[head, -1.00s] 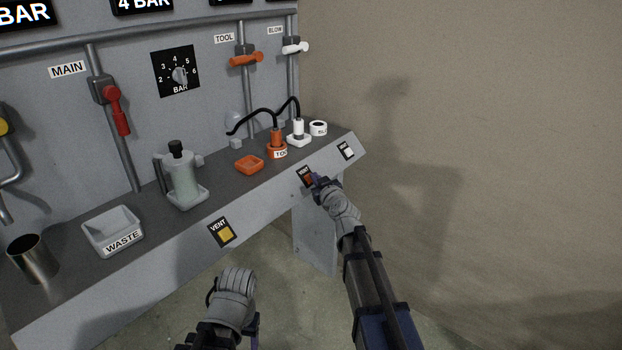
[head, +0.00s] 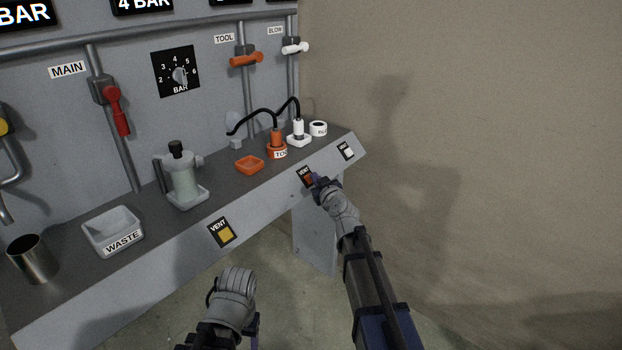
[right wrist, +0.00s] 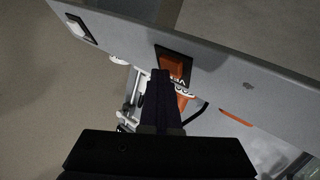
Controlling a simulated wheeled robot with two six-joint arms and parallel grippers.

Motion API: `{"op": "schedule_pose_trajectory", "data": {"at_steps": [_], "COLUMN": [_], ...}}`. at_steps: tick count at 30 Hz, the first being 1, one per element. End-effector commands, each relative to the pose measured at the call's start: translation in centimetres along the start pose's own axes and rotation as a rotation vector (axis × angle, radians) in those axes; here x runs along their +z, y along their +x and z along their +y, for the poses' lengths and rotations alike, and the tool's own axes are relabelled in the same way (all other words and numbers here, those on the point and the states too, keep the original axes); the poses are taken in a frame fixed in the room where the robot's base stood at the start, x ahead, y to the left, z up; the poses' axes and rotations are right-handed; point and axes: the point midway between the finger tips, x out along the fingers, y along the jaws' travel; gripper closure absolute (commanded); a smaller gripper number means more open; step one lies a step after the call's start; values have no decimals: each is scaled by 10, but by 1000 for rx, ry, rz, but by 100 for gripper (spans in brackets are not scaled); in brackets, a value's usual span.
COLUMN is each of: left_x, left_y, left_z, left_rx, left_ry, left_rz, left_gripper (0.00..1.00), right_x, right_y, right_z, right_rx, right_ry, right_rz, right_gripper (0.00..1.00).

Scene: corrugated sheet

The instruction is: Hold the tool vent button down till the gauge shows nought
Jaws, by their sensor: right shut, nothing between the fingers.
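The tool vent button (head: 308,180) is an orange key in a black VENT plate on the bench's sloping front edge. It also shows in the right wrist view (right wrist: 174,66). My right gripper (head: 316,180) is shut and empty, its fingertips at this button; in the right wrist view they (right wrist: 160,76) overlap the plate's lower edge. I cannot tell whether the button is pressed in. The displays along the top are cut off, and the one above the TOOL label (head: 224,38) cannot be read. My left gripper (head: 254,330) hangs low in front of the bench, its jaws unclear.
A yellow vent button (head: 226,233) and a white one (head: 348,152) flank the orange one. On the bench stand a waste tray (head: 112,228), a metal cup (head: 32,258), a bottle-like unit (head: 183,178) and an orange dish (head: 249,164). The orange TOOL lever (head: 246,59) lies crosswise.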

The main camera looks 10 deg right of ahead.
Motion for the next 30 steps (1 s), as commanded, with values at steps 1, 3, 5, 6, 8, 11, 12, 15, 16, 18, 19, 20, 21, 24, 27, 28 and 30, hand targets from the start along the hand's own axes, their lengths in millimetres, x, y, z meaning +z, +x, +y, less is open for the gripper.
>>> {"op": "schedule_pose_trajectory", "data": {"at_steps": [1, 3, 5, 6, 8, 11, 12, 15, 16, 18, 19, 20, 21, 24, 27, 28, 30], "left_x": [0, 0, 0, 0, 0, 0, 0, 1, 1, 1, 1, 1, 1, 1, 1, 1, 1], "left_y": [0, 0, 0, -1, -2, -6, -7, -11, -12, -12, -12, -12, -12, -12, -13, -14, -19], "left_z": [0, 0, 0, 0, 0, 0, -1, -1, -1, -1, -1, -1, -1, -1, -1, -1, -2], "left_rx": [0, 0, 0, 0, 0, 0, 0, 0, 0, 0, 0, 0, 0, 0, 0, 0, 0], "left_ry": [0, 0, 0, 0, 0, 0, 0, 0, 0, 0, 0, 0, 0, 0, 0, 0, 0], "left_rz": [0, 0, 0, 0, 0, 0, 0, 0, 0, 0, 0, 0, 0, 0, 0, 0, 0], "left_gripper": [37, 37, 37, 37, 37, 37, 37, 37, 37, 37, 37, 37, 37, 37, 37, 37, 37], "right_x": [0, 0, 0, -1, -2, -4, -6, -8, -9, -9, -9, -9, -8, -8, -9, -10, -14], "right_y": [0, 0, 0, 0, -2, -5, -6, -10, -11, -12, -12, -12, -12, -12, -12, -13, -17], "right_z": [0, 0, 0, 0, 1, 3, 4, 6, 7, 8, 8, 8, 8, 8, 9, 10, 12], "right_rx": [-1, -1, -1, -1, -1, -1, -1, -1, -1, -1, -1, -1, -1, -1, 0, 0, 1], "right_ry": [0, 0, 0, 0, 0, 1, 2, 0, 0, 0, 0, 0, 0, 0, 0, 0, 1], "right_rz": [0, 0, 0, 0, 0, -1, 0, -1, -1, 0, 0, 0, 0, 0, 0, 0, 0], "right_gripper": [100, 100, 100, 100, 100, 100, 100, 100, 100, 100, 100, 100, 100, 100, 100, 100, 100]}}
